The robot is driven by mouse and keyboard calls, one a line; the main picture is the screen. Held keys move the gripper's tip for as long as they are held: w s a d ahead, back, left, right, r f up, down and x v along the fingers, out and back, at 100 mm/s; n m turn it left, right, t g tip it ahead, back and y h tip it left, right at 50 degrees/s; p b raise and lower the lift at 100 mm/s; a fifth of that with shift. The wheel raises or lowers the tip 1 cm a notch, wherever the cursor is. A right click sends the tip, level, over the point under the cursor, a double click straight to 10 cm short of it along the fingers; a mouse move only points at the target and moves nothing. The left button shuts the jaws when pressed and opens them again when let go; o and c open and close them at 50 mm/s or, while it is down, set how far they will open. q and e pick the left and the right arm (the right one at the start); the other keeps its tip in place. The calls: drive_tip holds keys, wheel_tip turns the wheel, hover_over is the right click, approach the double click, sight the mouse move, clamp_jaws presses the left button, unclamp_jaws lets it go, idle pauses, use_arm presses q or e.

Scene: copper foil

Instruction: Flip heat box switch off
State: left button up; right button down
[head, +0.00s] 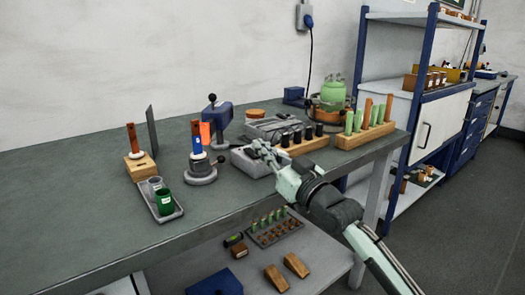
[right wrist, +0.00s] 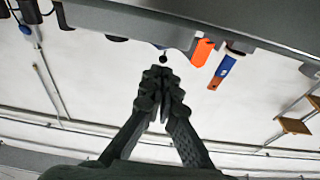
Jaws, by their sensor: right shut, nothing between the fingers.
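A low grey box (head: 240,161), which looks like the heat box, sits near the front edge of the workbench. My right gripper (head: 257,148) is over its top, coming from the right, and covers part of it. I cannot make out the switch or tell whether the fingers touch the box. In the right wrist view the fingers of my right gripper (right wrist: 162,76) are together with nothing between them. My left gripper is not in view.
Wooden racks (head: 362,137) stand to the right. The front left bench top is clear.

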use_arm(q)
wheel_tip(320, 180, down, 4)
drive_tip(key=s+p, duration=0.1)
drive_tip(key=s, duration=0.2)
use_arm(e)
drive_tip(key=shift+r, duration=0.8)
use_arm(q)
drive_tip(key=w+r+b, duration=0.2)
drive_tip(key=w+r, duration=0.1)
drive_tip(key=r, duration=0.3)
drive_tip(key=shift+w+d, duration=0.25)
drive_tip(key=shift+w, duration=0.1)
use_arm(e)
drive_tip(key=s+d+f, duration=0.5)
drive_tip(key=s, duration=0.2)
drive_tip(key=shift+s+d, duration=0.15)
